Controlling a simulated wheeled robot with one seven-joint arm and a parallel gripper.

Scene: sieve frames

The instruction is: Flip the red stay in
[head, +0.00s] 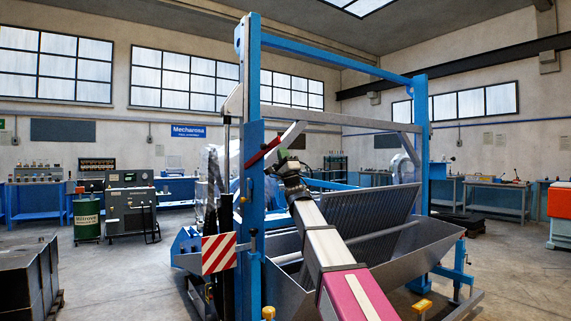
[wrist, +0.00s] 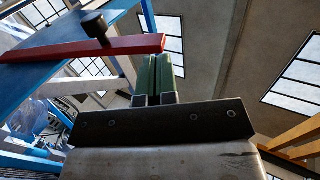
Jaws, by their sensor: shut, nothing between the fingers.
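The red stay (head: 263,152) is a flat red bar on the blue upright post (head: 251,200). In the head view it slopes up to the right. In the wrist view the red stay (wrist: 60,48) crosses the upper left, with a black knob (wrist: 95,24) on it. Its right end lies just beyond my fingertips. My gripper (wrist: 156,58) has its two green fingers side by side, shut and empty. In the head view my gripper (head: 284,160) is just right of and below the stay's upper end. I cannot tell whether they touch.
A grey crossbar (head: 340,118) and a blue top beam (head: 335,53) span the frame above my arm. The sieve mesh (head: 365,213) and the sloped metal hopper (head: 425,245) lie to the right. A red-and-white striped plate (head: 219,253) is at the post's lower left.

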